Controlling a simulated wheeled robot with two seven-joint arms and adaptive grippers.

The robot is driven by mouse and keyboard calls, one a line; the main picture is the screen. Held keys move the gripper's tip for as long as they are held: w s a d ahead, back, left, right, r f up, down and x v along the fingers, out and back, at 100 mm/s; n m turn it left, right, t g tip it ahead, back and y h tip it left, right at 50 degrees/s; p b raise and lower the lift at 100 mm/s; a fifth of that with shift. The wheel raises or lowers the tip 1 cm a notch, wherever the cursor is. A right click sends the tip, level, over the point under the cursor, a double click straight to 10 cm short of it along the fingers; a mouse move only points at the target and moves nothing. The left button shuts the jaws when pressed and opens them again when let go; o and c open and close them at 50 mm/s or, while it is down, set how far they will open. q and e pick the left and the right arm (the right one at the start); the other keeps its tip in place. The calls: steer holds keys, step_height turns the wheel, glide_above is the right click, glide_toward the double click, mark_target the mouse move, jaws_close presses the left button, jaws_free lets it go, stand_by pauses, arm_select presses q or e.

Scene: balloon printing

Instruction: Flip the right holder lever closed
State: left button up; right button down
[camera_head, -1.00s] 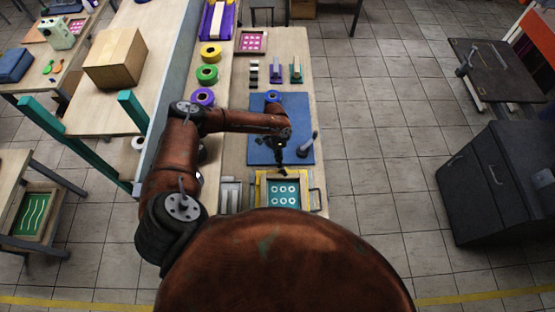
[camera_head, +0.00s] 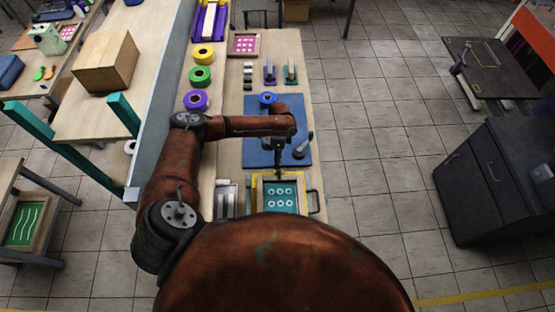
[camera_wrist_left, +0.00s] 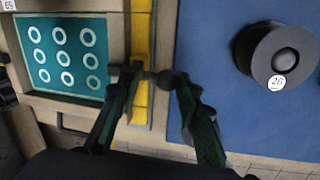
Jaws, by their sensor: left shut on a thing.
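A wooden screen frame with a teal panel of white rings (camera_head: 281,197) lies at the front of the table; the panel also shows in the left wrist view (camera_wrist_left: 63,55). A yellow strip (camera_wrist_left: 143,30) runs along its edge nearest the blue mat. My left gripper (camera_head: 279,176) points down at this edge. In the left wrist view its fingertips (camera_wrist_left: 155,78) meet over the strip, around a small dark piece that looks like the right holder lever (camera_wrist_left: 129,72). The fingers hide most of the lever, so its angle is unclear. My right gripper is not in view.
A blue mat (camera_head: 262,153) lies beyond the frame. A grey, round-based handled tool (camera_head: 301,149) stands on it, near my left gripper. A dark handle (camera_head: 314,201) sticks out at the frame's right. Tape rolls, including a purple one (camera_head: 196,100), line the table's left side.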

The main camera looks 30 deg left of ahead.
arm_select(q)
steer(key=shift+s+d+f, duration=0.1)
steer(key=shift+s+f, duration=0.1)
steer(key=shift+s, duration=0.05)
steer(key=o, duration=0.9)
steer(key=shift+c, duration=0.2)
steer(key=o, duration=0.3)
steer(key=shift+w, duration=0.15)
steer(key=shift+r, duration=0.1)
steer(key=r, duration=0.4)
steer(key=w+r, duration=0.1)
steer(key=r, duration=0.3)
steer(key=w+r, duration=0.1)
steer(key=r, duration=0.2)
steer(key=shift+w+a+r, duration=0.1)
steer(key=shift+a+r, duration=0.3)
